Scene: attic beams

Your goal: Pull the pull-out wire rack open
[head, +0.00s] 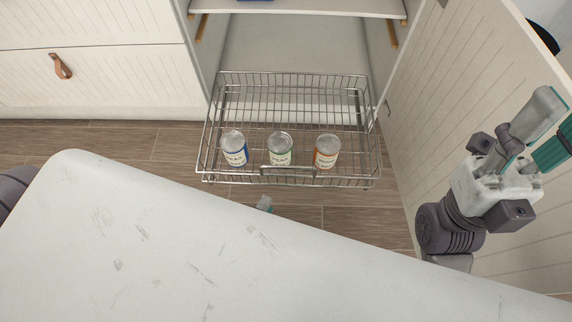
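The wire rack (296,81) stands well out of the open cabinet, over the floor. It holds a blue-labelled can (234,148), a green-labelled can (280,149) and an orange-labelled can (327,151), all upright. A wire handle (289,169) is on its front side. Only a small grey tip of my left gripper (264,203) shows, just in front of the rack and below the handle; the countertop hides the rest. My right gripper (556,122) is at the far right, before the cabinet door, away from the rack. Its teal-padded fingers look apart, with nothing seen between them.
A pale countertop (160,240) fills the foreground and hides the floor below it. The cabinet door (440,80) stands open on the right. Drawers (110,75) with a leather pull (60,66) are at the left. Wooden floor (130,140) shows left of the rack.

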